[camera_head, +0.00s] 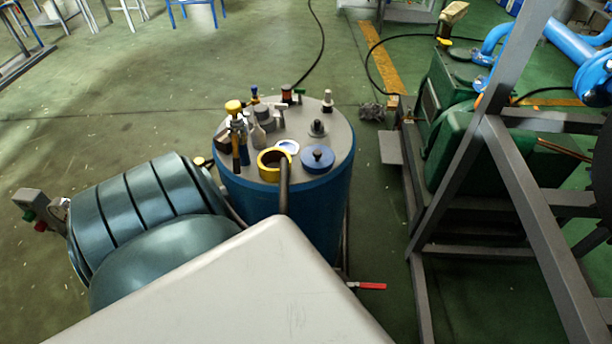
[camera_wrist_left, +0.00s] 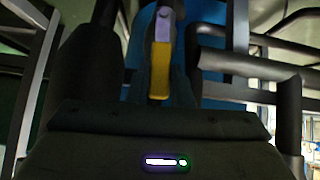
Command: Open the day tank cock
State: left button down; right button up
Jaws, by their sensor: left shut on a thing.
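In the left wrist view, my left gripper (camera_wrist_left: 161,50) points away from the camera, with its dark body across the bottom. A yellow lever handle (camera_wrist_left: 159,72) with a pale lilac end stands upright between the fingers, and the gripper is shut on it. It looks like the day tank cock, but its valve body is hidden. A blue surface (camera_wrist_left: 215,50) shows behind it, perhaps the tank. Neither gripper shows in the head view.
In the head view, a blue drum (camera_head: 320,215) carries tools and a yellow tape roll (camera_head: 268,174). A teal banded vessel (camera_head: 140,205) lies left of it. A red lever (camera_head: 372,286) sits low at its right. Grey frame bars (camera_head: 520,190) stand at right; dark pipes (camera_wrist_left: 250,68) cross the wrist view.

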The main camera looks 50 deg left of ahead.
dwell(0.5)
pick_arm(q)
jog(key=c, duration=1.3)
grip_release()
jog(key=p+v, duration=0.7)
jog(key=v, duration=0.3)
jog(key=shift+s+d+r, duration=0.15)
jog(key=shift+d+r, duration=0.15)
jog(key=shift+f, duration=0.1)
